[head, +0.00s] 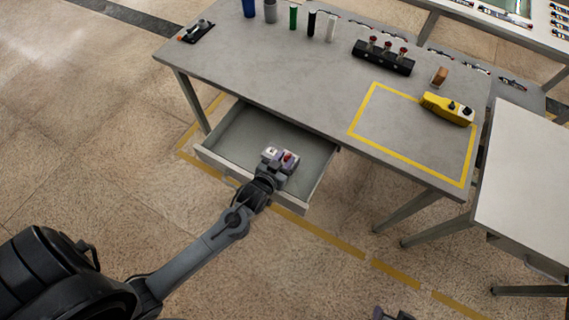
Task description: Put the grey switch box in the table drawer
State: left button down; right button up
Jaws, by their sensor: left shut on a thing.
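The grey switch box (289,159), with a red button on top, is in the head view at the open table drawer (232,137). My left gripper (279,166) is shut on the box and holds it over the drawer's front right part. I cannot tell whether the box touches the drawer floor. The drawer is pulled out from under the grey table and looks otherwise empty. A small dark part at the bottom edge looks like my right gripper (392,314), mostly cut off.
The grey table (285,75) carries a yellow control box (447,108) by a yellow-taped square, a black holder with red-topped items (384,57), a brown block (440,76) and several cylinders at the back. A white table (525,165) stands at the right.

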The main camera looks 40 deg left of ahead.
pick_arm(q)
notch_tip(320, 180, down, 2)
jog(key=shift+f+b, duration=0.2)
jog(key=shift+b, duration=0.15)
jog(key=shift+f, duration=0.15)
jog(key=shift+f, duration=0.1)
jog(key=c, duration=0.8)
grip_release()
